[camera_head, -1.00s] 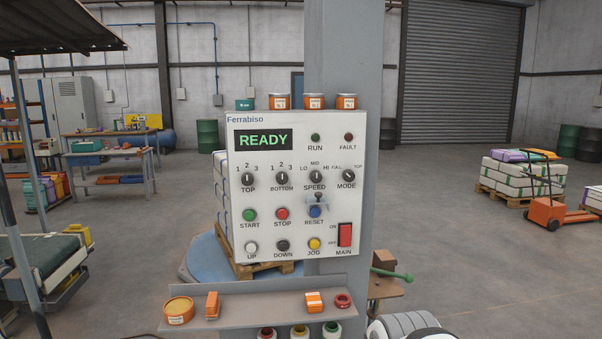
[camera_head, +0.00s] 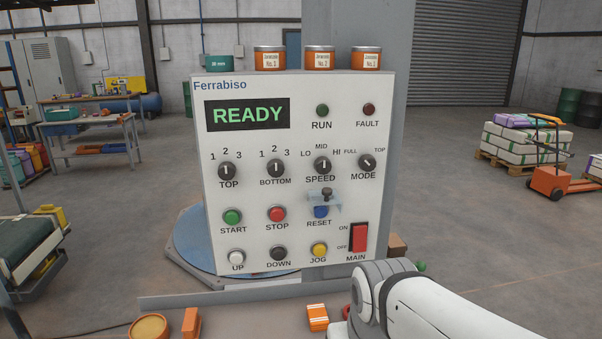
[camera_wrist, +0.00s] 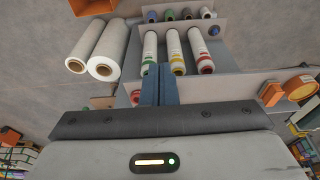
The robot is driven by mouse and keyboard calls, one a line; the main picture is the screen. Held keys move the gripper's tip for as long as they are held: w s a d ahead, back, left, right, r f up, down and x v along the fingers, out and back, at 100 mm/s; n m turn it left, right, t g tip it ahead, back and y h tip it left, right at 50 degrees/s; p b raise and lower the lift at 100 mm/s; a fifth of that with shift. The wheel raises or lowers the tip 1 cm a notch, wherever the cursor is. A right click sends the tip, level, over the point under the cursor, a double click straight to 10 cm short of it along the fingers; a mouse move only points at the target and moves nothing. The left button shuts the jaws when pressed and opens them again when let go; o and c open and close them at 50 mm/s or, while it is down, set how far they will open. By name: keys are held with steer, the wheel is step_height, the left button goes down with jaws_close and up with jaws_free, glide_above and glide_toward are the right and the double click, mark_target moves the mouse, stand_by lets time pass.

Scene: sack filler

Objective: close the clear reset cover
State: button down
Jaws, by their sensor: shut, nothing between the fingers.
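The clear reset cover (camera_head: 324,201) is a small see-through flap with a dark knob on the Ferrabiso control panel (camera_head: 212,245). It appears raised, standing out from the panel above the blue RESET button (camera_head: 321,212), which shows below and through it. My gripper shows in the wrist view (camera_wrist: 159,78) with its two blue fingers together and nothing between them. It is outside the head view, where only my white arm shows at the lower right, below and apart from the panel. The cover is not in the wrist view.
Orange tins (camera_head: 318,59) stand on top of the panel. A ledge below holds an orange box (camera_head: 317,317) and a round tin (camera_head: 148,327). The wrist view shows white rolls (camera_wrist: 104,58) and several tubes (camera_wrist: 175,53). The space before the panel's face is clear.

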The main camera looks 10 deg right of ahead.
steer(key=shift+r, duration=0.1)
steer(key=g+p, duration=0.1)
steer(key=p, duration=1)
glide_toward(327, 190)
steer(key=f, duration=0.4)
steer(key=w+f+p, duration=0.1)
steer(key=f, duration=0.1)
steer(key=shift+f, duration=0.4)
